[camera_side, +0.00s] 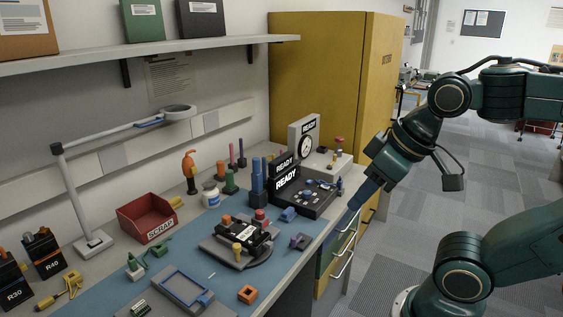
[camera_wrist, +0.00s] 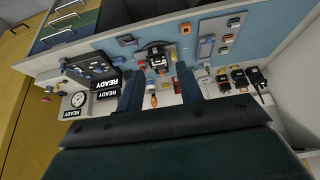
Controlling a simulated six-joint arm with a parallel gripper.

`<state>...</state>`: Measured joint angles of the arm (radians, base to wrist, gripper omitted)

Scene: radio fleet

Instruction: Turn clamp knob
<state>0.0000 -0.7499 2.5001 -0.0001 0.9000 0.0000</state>
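A dark fixture (camera_side: 240,243) stands on the blue mat, with a black device clamped or resting in it. Red (camera_side: 261,214), orange (camera_side: 226,219) and yellow (camera_side: 237,248) knobs show around it; I cannot tell which is the clamp knob. The fixture also shows in the wrist view (camera_wrist: 157,60), beyond my fingers. My gripper (camera_side: 361,197) hangs off the bench's right edge in the side view, well apart from the fixture. In the wrist view my gripper (camera_wrist: 160,85) has its two fingers apart, with nothing between them.
Black READY boxes (camera_side: 285,175) and a gauge stand (camera_side: 304,146) rise behind the fixture. A red SCRAP bin (camera_side: 148,218), a lamp (camera_side: 92,243) and an orange-handled tool (camera_side: 189,172) stand left. A grey tray (camera_side: 178,291) lies in front. Open drawers (camera_side: 341,250) jut below the bench edge.

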